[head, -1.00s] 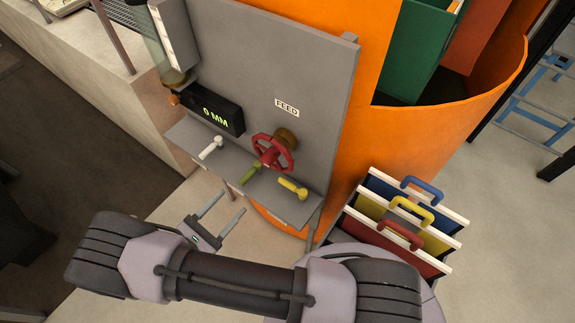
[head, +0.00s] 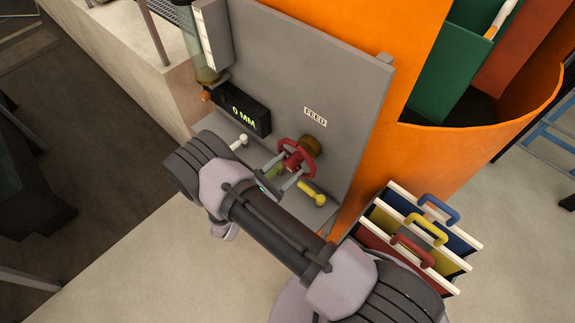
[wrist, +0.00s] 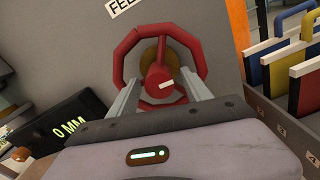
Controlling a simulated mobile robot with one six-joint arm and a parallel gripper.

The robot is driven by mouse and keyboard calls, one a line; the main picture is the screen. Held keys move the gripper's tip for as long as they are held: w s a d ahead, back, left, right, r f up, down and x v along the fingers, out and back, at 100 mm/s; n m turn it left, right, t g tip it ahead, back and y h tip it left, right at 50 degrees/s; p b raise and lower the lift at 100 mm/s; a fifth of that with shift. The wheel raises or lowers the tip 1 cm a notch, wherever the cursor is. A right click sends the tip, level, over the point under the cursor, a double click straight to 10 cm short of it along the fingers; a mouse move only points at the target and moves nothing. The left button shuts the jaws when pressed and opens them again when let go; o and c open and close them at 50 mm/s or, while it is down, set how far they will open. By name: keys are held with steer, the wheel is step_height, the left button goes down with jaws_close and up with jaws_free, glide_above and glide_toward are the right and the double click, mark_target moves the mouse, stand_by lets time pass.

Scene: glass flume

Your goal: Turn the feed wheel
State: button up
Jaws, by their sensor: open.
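The feed wheel is a red handwheel (head: 295,158) with a brassy hub behind it, mounted on the grey panel under a FEED label (head: 316,115). In the wrist view the red wheel (wrist: 135,50) faces me, with a red knob or hub at its middle. My gripper (head: 281,172) is open, its two fingers reaching toward the wheel. In the wrist view my gripper (wrist: 160,92) has one finger on each side of the central red part. I cannot tell whether the fingers touch the wheel. The display (head: 243,108) reads 0 MM.
Cases with coloured handles (head: 425,228) stand at the right. An orange drum (head: 455,150) is behind the panel. The floor at lower left is clear.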

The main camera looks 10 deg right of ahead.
jaws_close()
stand_by(1.4)
